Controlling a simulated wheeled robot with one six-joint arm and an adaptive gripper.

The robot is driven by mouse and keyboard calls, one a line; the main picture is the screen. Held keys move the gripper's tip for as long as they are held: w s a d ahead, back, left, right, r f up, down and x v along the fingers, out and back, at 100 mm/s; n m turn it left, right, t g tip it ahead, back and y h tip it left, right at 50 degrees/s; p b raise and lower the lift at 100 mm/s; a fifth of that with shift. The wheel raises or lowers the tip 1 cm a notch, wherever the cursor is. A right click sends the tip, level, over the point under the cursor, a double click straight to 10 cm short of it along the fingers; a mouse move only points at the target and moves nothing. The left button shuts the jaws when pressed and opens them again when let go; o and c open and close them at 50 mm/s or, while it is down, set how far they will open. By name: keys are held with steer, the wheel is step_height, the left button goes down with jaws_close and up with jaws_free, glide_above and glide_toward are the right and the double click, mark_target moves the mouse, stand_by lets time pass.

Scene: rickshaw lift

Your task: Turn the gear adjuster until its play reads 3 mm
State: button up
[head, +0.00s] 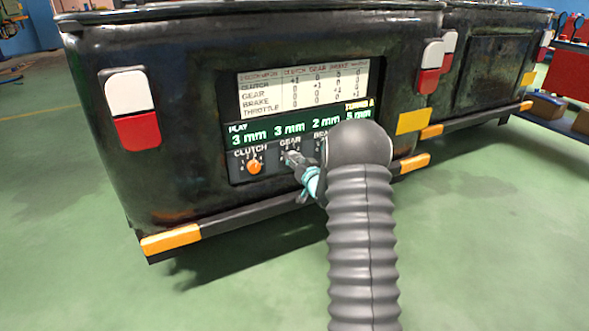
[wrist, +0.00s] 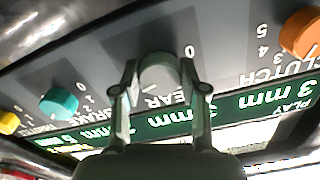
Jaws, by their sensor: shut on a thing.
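The gear adjuster (wrist: 158,70) is a pale grey knob in the wrist view, between my gripper's fingertips (wrist: 161,78). In the head view my gripper (head: 296,163) reaches the panel under the GEAR label and hides most of that knob. My gripper is shut on the gear adjuster. The green play display (head: 290,129) reads 3 mm above GEAR. It also reads 3 mm for clutch, 2 mm for brake and 5 mm in the last column.
The orange clutch knob (head: 254,167) sits left of my gripper. In the wrist view a teal brake knob (wrist: 59,103) and a yellow knob (wrist: 8,122) lie on the other side. A white table of numbers (head: 303,88) is above the display. A bumper bar (head: 245,217) runs below.

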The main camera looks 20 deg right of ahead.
steer(key=shift+n+b, duration=1.2)
steer(key=shift+b, duration=0.15)
steer(key=o, duration=1.1)
steer(key=shift+o, duration=0.2)
steer(key=s, duration=1.2)
steer(key=shift+d, duration=0.25)
